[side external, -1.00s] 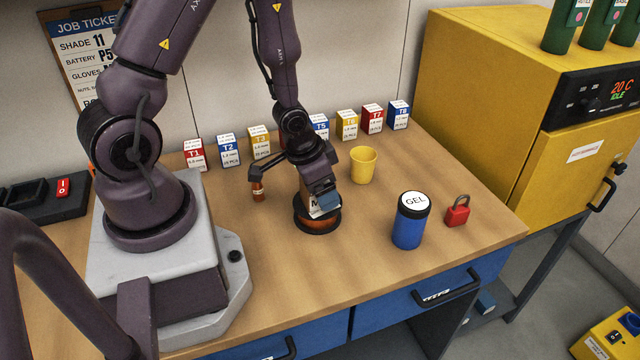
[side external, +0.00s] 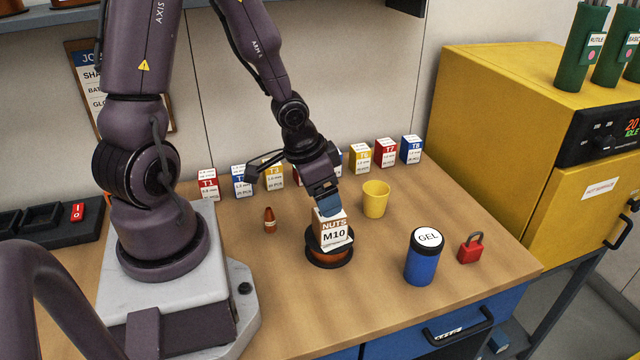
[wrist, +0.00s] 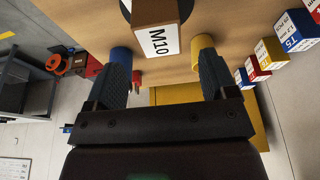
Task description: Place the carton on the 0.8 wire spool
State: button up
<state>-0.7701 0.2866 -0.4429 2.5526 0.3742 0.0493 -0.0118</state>
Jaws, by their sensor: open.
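The carton (side external: 333,234), brown and white and marked NUTS M10, stands on top of the wire spool (side external: 330,258), a dark-rimmed spool with copper-coloured wire. The spool's size marking cannot be read. My gripper (side external: 329,205) is just above the carton in the side view, with a blue finger pad close to its top edge. In the wrist view my gripper (wrist: 160,50) is open. The carton (wrist: 157,35) shows beyond the fingertips, with nothing held between them. The spool is mostly hidden behind the carton there.
A yellow cup (side external: 376,200) stands right of the spool. A blue GEL can (side external: 424,258) and red padlock (side external: 470,248) are farther right. A small orange-brown bottle (side external: 269,220) is left. Several small numbered boxes (side external: 384,153) line the wall. The bench front is clear.

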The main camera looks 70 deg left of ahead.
jog(key=s+d+r, duration=0.2)
jog(key=r, duration=0.5)
jog(key=s+d+r+t, duration=0.1)
jog(key=s+d+r, duration=0.1)
jog(key=r, duration=0.5)
jog(key=s+d+r+t, duration=0.1)
jog(key=s+d+r, duration=0.1)
jog(key=r, duration=0.5)
jog(key=shift+s+d+r, duration=0.35)
jog(key=shift+d, duration=0.5)
